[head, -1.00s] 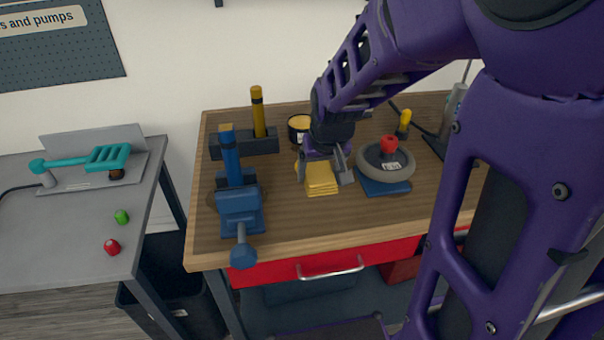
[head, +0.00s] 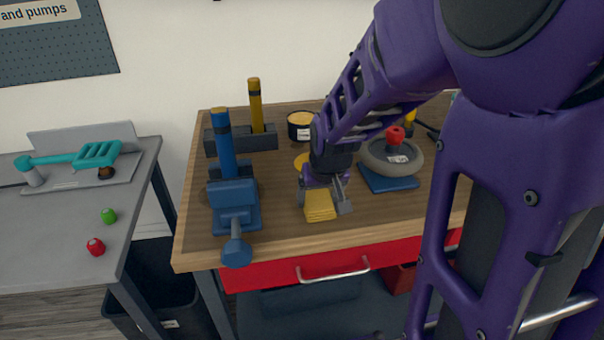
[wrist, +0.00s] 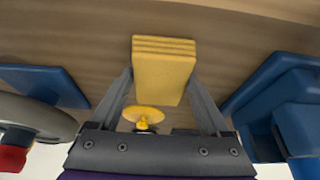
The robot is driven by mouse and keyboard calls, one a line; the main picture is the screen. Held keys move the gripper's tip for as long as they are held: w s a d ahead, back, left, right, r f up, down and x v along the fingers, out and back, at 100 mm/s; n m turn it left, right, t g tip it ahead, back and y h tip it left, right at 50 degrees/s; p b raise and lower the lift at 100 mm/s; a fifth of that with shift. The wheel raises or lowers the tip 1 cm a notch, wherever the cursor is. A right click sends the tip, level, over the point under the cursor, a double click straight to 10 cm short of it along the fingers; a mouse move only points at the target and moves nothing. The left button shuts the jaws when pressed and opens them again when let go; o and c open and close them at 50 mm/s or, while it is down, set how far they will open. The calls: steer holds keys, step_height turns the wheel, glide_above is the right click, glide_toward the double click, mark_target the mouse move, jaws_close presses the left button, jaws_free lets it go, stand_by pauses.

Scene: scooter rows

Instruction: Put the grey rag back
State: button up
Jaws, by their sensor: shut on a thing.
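My gripper (head: 325,195) is shut on a folded yellow cloth (head: 320,207) over the front middle of the wooden bench. In the wrist view the cloth (wrist: 164,70) sits between the two fingers, its layered edge showing. I cannot tell whether it touches the bench top. No grey rag shows in these frames; the only folded cloth in view is yellow.
A blue vise (head: 235,205) stands left of my gripper. A grey ring with a red knob (head: 392,155) lies on a blue pad at right. A yellow disc (head: 301,162) and a round tin (head: 300,125) lie behind. A red drawer (head: 270,274) is below.

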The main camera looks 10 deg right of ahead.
steer(key=o, duration=1)
steer(key=shift+f, duration=0.1)
